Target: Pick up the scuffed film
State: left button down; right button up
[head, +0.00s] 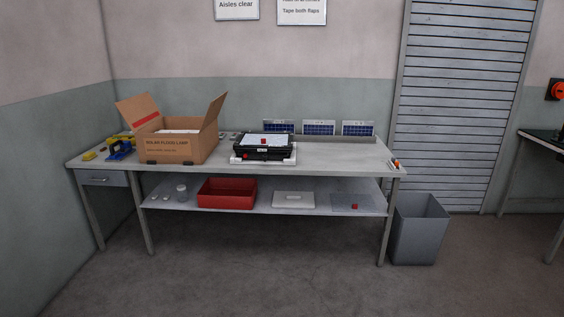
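A thin, see-through sheet with a small red tab, which looks like a film (345,199), lies flat at the right end of the lower shelf. A black floodlight housing (253,154) rests in a white cradle on the worktop. Its pale face, possibly covered by a second film (252,140), also carries a small red tab. Scuffs are too small to make out on either one. Neither of my grippers is in view.
The workbench (345,159) holds an open carton (185,149), a blue tape dispenser (120,150) and several solar panels (319,128). The lower shelf has a red bin (227,193) and a white lidded box (293,199). A grey waste bin (418,230) stands right. The floor in front is clear.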

aim_at(249, 139)
jog(key=i, duration=1.75)
